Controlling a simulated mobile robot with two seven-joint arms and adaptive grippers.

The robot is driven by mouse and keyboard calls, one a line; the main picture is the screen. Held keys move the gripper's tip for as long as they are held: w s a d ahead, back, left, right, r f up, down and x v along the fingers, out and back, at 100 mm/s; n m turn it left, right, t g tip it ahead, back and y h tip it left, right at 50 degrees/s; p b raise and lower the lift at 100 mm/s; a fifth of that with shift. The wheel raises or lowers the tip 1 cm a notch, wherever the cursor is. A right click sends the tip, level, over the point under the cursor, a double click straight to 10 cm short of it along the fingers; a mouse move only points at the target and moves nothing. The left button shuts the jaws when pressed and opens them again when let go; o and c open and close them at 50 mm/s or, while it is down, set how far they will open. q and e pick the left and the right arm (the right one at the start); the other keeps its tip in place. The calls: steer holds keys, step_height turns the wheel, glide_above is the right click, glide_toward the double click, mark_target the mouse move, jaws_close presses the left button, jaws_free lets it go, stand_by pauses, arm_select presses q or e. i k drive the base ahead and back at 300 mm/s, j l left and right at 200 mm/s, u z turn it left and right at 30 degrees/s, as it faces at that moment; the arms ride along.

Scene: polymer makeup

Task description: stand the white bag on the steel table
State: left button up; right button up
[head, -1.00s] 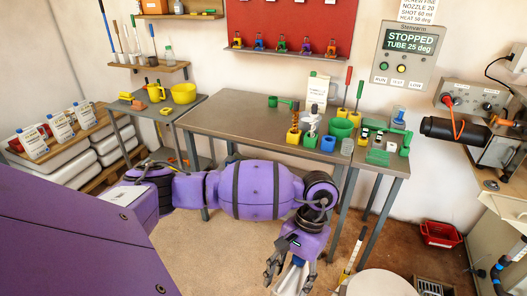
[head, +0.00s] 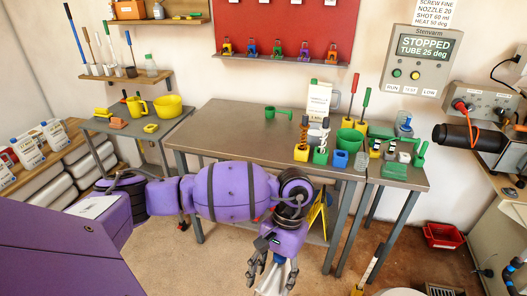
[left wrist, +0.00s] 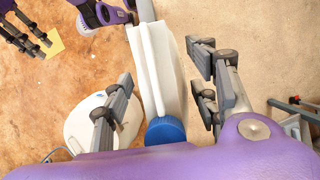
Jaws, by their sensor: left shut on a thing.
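The white bag (left wrist: 153,60), with a blue cap (left wrist: 165,130), is between the fingers of my left gripper (left wrist: 162,98) in the left wrist view. My left gripper also shows low in the head view (head: 272,272), shut on the bag, of which only a white part shows at the bottom edge. The bag is held in front of the steel table (head: 225,128), apart from it. My right gripper (left wrist: 30,32) shows partly at the upper left of the left wrist view; its opening is unclear.
Similar white bags (head: 55,132) stand on the left shelf. A yellow item (head: 317,215) is below the table.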

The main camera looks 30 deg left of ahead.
mark_target(268, 143)
steer(key=i+j, duration=0.25)
steer(key=j, duration=0.2)
steer(key=i+j, duration=0.8)
steer(key=i, duration=0.15)
